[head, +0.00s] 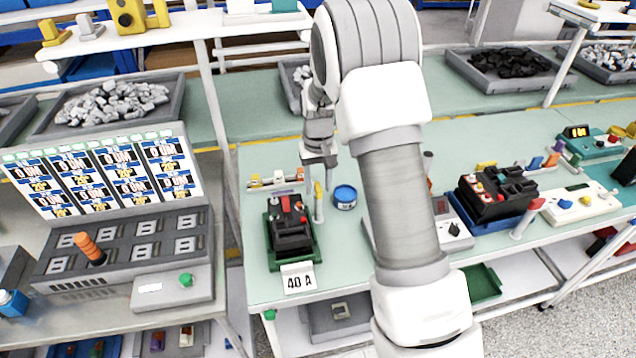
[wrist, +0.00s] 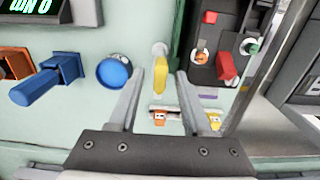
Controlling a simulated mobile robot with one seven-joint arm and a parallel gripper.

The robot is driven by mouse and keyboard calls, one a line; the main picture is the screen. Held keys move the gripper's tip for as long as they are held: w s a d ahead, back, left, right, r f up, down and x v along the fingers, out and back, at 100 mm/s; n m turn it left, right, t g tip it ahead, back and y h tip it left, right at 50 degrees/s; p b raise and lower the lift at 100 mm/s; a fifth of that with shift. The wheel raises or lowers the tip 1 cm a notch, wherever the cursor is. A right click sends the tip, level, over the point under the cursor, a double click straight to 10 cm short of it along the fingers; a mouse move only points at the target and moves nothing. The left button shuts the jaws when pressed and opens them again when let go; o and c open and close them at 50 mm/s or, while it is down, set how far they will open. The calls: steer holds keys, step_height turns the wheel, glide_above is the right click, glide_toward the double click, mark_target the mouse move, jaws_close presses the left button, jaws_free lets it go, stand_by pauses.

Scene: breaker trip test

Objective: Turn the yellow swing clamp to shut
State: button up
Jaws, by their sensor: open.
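The yellow swing clamp (head: 318,190) is a short yellow arm on a pale post at the right edge of the black breaker (head: 291,240), which sits in a green tray (head: 275,262). In the wrist view the yellow arm (wrist: 160,76) lies between my two fingertips, with a gap on each side. My gripper (head: 324,183) is open and points down at the clamp from above; it also shows in the wrist view (wrist: 160,84). I cannot tell whether the fingers are level with the clamp. The breaker (wrist: 222,50) is beside the right finger.
A blue round tin (head: 345,197) stands close to the right of the clamp. A "40 A" card (head: 298,278) is at the tray's front. Small orange and yellow parts (head: 272,180) lie behind the breaker. A second black unit (head: 495,193) stands farther right.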

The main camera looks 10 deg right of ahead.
jaws_close()
steer(key=shift+n, duration=0.4)
steer(key=n+b, duration=0.1)
steer(key=n, duration=0.7)
steer(key=shift+n+b, duration=0.3)
steer(key=n, duration=0.4)
steer(key=shift+p, duration=0.3)
steer(key=shift+n+p, duration=0.5)
steer(key=shift+n, duration=1.7)
jaws_free()
